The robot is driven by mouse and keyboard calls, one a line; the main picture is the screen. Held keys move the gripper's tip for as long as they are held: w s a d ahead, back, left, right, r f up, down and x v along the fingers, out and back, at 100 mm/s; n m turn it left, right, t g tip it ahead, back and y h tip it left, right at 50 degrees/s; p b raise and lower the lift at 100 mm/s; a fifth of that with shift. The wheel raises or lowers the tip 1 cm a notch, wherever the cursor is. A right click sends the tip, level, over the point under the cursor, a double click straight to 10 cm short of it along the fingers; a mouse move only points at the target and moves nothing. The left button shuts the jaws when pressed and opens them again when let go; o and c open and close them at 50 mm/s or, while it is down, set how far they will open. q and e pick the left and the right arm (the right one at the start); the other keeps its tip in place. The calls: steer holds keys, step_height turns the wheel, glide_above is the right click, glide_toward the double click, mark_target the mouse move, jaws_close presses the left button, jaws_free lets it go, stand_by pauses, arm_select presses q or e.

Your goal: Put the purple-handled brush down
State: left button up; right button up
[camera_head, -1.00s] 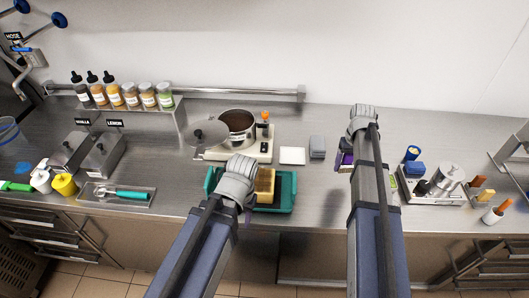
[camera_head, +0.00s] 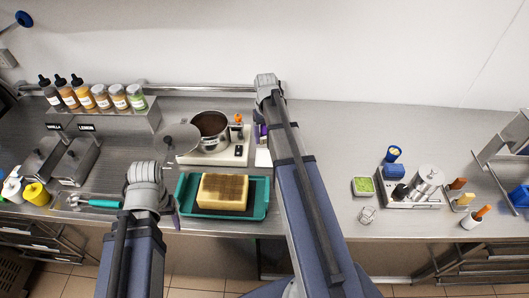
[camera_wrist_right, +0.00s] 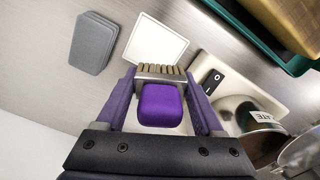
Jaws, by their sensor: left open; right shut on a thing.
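The purple-handled brush (camera_wrist_right: 160,103) is between the fingers of my right gripper (camera_wrist_right: 163,88), which is shut on it. Its purple handle end faces the right wrist camera, and its brown bristles (camera_wrist_right: 160,72) show beyond. A white square plate (camera_wrist_right: 156,45) lies right by the bristles; I cannot tell if they touch. In the head view my right gripper (camera_head: 262,135) is beside the pot's base, mostly hidden by its own arm, and the brush is hidden there. My left gripper (camera_head: 170,208) is open at the left end of the teal tray (camera_head: 265,198).
A yellow block with a brown top (camera_head: 223,191) sits in the teal tray. A pot (camera_head: 211,131) stands on a white base left of my right gripper. A grey block (camera_wrist_right: 93,42) lies beside the white plate.

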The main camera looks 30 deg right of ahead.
steer(key=shift+s+d+r, duration=0.3)
steer(key=shift+d+r, duration=0.1)
steer(key=shift+d, duration=0.1)
arm_select(q)
step_height(320, 180, down, 6)
steer(key=b, duration=0.6)
steer(key=shift+r, duration=0.15)
arm_select(e)
glide_above(269, 158)
step_height(269, 158, down, 7)
steer(key=shift+w+r, duration=0.15)
steer(key=shift+r, duration=0.05)
arm_select(q)
steer(key=shift+b, duration=0.3)
arm_select(e)
steer(key=shift+f, duration=0.1)
arm_select(q)
step_height(269, 158, down, 4)
steer(key=b, duration=0.3)
steer(key=shift+r, duration=0.15)
arm_select(e)
step_height(269, 158, down, 4)
steer(key=shift+r, duration=0.25)
steer(key=shift+f+b, duration=0.15)
steer(key=shift+b, duration=0.25)
steer(key=o, duration=1.2)
